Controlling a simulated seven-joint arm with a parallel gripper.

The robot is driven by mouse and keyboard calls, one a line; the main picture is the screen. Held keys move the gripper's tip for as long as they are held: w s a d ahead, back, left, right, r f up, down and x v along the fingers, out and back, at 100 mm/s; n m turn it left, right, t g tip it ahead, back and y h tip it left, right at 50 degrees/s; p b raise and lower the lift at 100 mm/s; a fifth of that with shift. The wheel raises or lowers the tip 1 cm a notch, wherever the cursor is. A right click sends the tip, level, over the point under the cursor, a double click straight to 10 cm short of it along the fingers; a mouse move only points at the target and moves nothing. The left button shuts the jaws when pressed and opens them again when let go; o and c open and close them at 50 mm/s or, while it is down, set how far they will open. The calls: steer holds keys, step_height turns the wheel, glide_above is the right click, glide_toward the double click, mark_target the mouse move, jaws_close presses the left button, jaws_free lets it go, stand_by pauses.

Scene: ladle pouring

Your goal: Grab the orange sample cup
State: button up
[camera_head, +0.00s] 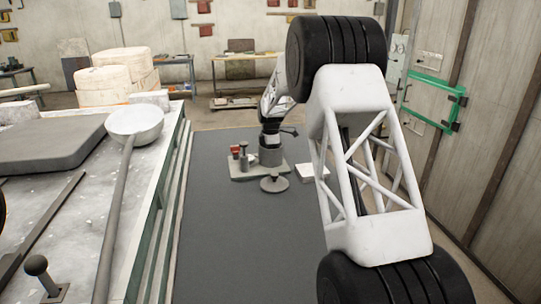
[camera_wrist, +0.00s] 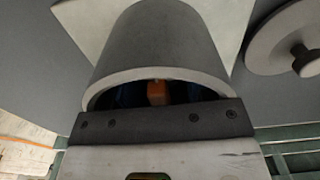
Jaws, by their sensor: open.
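The orange sample cup (camera_wrist: 157,93) shows only as a small orange patch in the wrist view, in the dark opening under the rim of a large grey cylinder (camera_wrist: 155,45). Most of it is hidden by the rim and my dark gripper body. In the head view the grey cylinder (camera_head: 270,156) stands on a base plate (camera_head: 245,175), and the cup cannot be made out. My gripper (camera_head: 272,135) is at the cylinder's top. It is open, with dark bluish parts on both sides of the orange patch. No contact with the cup is visible.
A round lid with a knob (camera_head: 274,184) lies near the cylinder, and a white sheet (camera_head: 312,172) is to the right. Small red-topped items (camera_head: 235,152) stand left of it. A long-handled ladle (camera_head: 134,122) rests on the left bench. The dark mat in front is clear.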

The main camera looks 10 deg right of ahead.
stand_by(0.4)
steer(key=c, duration=0.7)
steer(key=shift+r, duration=0.1)
steer(key=shift+c, duration=0.2)
steer(key=shift+r, duration=4.95)
